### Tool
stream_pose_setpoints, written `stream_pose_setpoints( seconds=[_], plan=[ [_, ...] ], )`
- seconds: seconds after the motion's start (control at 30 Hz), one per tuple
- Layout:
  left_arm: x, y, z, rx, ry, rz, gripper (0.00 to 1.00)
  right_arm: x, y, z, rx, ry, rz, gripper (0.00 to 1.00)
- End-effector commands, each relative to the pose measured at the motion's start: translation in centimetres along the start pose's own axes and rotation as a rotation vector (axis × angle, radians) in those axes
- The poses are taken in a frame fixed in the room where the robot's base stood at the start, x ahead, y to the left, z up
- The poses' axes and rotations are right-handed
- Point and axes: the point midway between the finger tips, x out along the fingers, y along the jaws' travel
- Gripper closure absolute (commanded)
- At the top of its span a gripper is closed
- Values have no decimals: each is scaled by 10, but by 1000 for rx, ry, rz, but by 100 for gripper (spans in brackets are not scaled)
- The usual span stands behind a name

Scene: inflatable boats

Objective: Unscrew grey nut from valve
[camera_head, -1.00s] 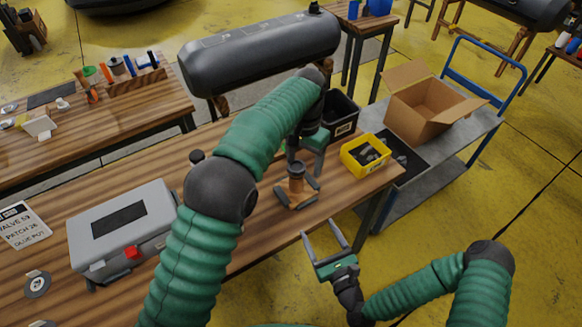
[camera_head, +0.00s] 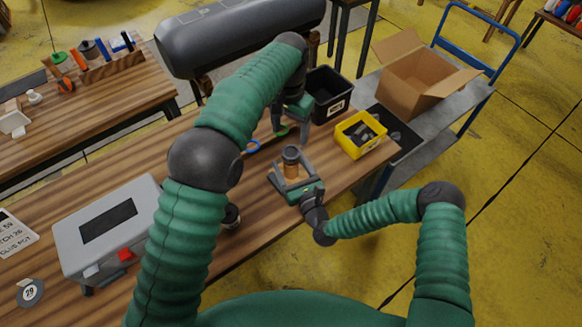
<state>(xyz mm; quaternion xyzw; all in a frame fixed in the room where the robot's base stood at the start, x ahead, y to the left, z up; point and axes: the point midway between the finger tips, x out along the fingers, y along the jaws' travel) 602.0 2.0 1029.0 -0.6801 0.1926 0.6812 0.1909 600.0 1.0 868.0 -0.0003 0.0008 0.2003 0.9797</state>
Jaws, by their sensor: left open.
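The valve (camera_head: 291,171) stands upright on the main workbench as a short brown post. A greyish ring at its top (camera_head: 291,152) looks like the nut, but it is too small to be sure. My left gripper (camera_head: 290,129) is open and empty, pointing down above and behind the valve, apart from it. My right gripper (camera_head: 287,168) reaches in from the front right, its fingers spread on both sides of the valve post. Its fingers hide much of the valve's base, and I cannot tell whether they touch it.
A yellow bin (camera_head: 361,146) with dark parts and a black bin (camera_head: 327,103) stand right of the valve. A grey case (camera_head: 70,248) is at the bench's left. A cart with a cardboard box (camera_head: 412,85) stands beyond the right end. A large grey tube (camera_head: 240,35) lies behind.

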Motion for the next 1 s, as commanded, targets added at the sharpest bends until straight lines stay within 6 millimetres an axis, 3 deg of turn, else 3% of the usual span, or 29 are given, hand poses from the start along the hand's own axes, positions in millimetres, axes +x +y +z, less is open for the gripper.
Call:
stream_pose_setpoints(
  seconds=[0.2, 0.5, 1.0],
  plan=[
    [1, 3, -1, 1, -3, -2, 33, 27, -2, 0, 2, -1, 0, 30],
    [0, 3, -1, 1, -2, -2, 33, 30, -2, 0, 3, 0, 0, 31],
    [1, 2, -2, 1, -3, -2, 33, 30, -2, -1, 3, 1, 2, 97]
  ],
)
